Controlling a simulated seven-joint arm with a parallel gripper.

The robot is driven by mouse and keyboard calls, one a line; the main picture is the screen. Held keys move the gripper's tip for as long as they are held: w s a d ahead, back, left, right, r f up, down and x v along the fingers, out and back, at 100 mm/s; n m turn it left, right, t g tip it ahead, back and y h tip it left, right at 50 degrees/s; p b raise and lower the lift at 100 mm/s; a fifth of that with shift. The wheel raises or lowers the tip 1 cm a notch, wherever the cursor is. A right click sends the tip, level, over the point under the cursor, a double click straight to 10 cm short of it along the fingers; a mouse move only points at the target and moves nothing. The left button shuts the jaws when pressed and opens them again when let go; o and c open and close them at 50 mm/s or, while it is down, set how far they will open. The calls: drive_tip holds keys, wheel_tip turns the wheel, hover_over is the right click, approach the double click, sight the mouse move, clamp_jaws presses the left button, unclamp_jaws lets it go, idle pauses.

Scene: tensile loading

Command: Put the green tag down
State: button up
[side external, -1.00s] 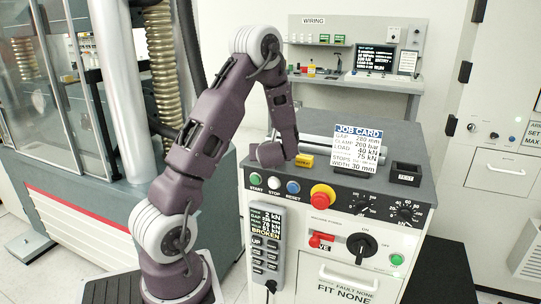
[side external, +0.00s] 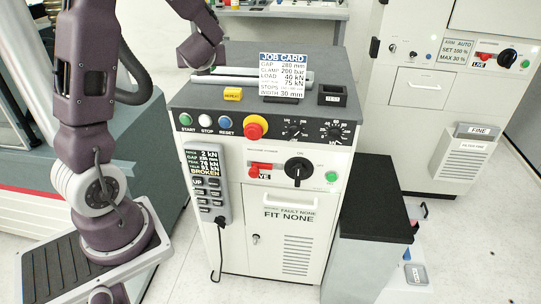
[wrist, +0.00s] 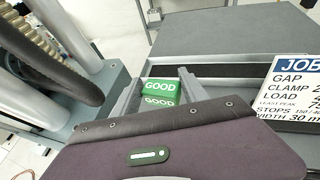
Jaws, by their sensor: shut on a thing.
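The green tag (wrist: 160,92) is a small block marked GOOD on two faces. In the wrist view it sits between the two grey fingers of my gripper (wrist: 158,96), which is shut on it. In the side view my gripper (side external: 203,66) is low at the back left of the grey console top (side external: 200,95). The tag is hidden there behind my gripper. I cannot tell whether the tag touches the surface under it.
A yellow tag (side external: 233,94) lies near the console's front left, behind the coloured buttons. A job card (side external: 282,77) stands upright to the right, with a black TEST tray (side external: 332,95) beyond it. The console top between card and yellow tag is clear.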

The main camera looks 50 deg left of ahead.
drive_tip(key=w+d+f+m+t+h, duration=0.25)
drive_tip(key=d+m+h, duration=0.2)
drive_tip(key=d, duration=1.05)
drive_tip(key=w+d+f+m+t+h, duration=0.1)
drive_tip(key=w+d+m+t+h, duration=0.3)
drive_tip(key=d, duration=1.2)
wheel_tip(320, 180, up, 10)
drive_tip(key=a+r+y, duration=0.1)
drive_tip(key=w+a+n+g+y, duration=0.2)
drive_tip(key=a+n, duration=0.1)
drive_tip(key=a, duration=0.7)
drive_tip(key=w+a+n+g+y, duration=0.2)
drive_tip(key=a+y, duration=0.1)
drive_tip(key=a, duration=0.7)
drive_tip(key=w+a+n+g+y, duration=0.1)
drive_tip(key=w+a+n+y, duration=0.15)
drive_tip(key=a, duration=0.75)
drive_tip(key=s+a+f+n+g, duration=0.2)
drive_tip(key=s+a+g, duration=0.1)
drive_tip(key=a, duration=0.7)
drive_tip(key=shift+t+y, duration=0.25)
drive_tip(key=shift+y, duration=0.05)
drive_tip(key=f, duration=1.4)
drive_tip(key=shift+w+d, duration=0.15)
drive_tip(key=shift+d, duration=0.2)
